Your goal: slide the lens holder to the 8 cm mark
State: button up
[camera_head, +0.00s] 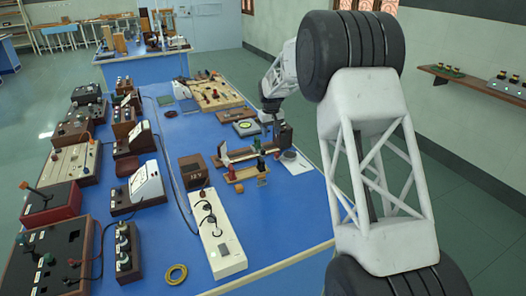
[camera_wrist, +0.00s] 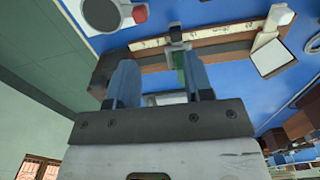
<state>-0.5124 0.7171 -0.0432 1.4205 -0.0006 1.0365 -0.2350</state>
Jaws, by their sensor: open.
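The wooden bench with a pale printed scale lies across the top of the wrist view (camera_wrist: 228,52). It also shows in the head view (camera_head: 258,153), low on the blue table. A small grey and green piece, which looks like the lens holder (camera_wrist: 178,46), straddles the scale strip in the wrist view. A square white plate (camera_wrist: 270,57) stands at the bench's right part. My gripper (camera_wrist: 160,66) is open, its two blue-grey fingers apart, with the holder seen between their tips. I cannot tell whether either finger touches it.
A small wooden stand with red and green terminals (camera_head: 245,173) sits close in front of the bench. A white power strip (camera_head: 218,240) and a 12V box (camera_head: 194,172) lie nearer. A dark round item (camera_wrist: 102,14) lies beside the bench. Bare blue table shows at front right.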

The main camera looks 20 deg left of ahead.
aim_at(263, 150)
jog(key=a+f, duration=0.1)
jog(key=a, duration=0.1)
jog(key=w+a+f, duration=0.1)
jog(key=f, duration=0.1)
jog(key=shift+a+f, duration=0.25)
jog(key=shift+a, duration=0.15)
jog(key=shift+f, duration=0.15)
jog(key=shift+f, duration=3.75)
jog(key=shift+c, duration=0.2)
grip_shut()
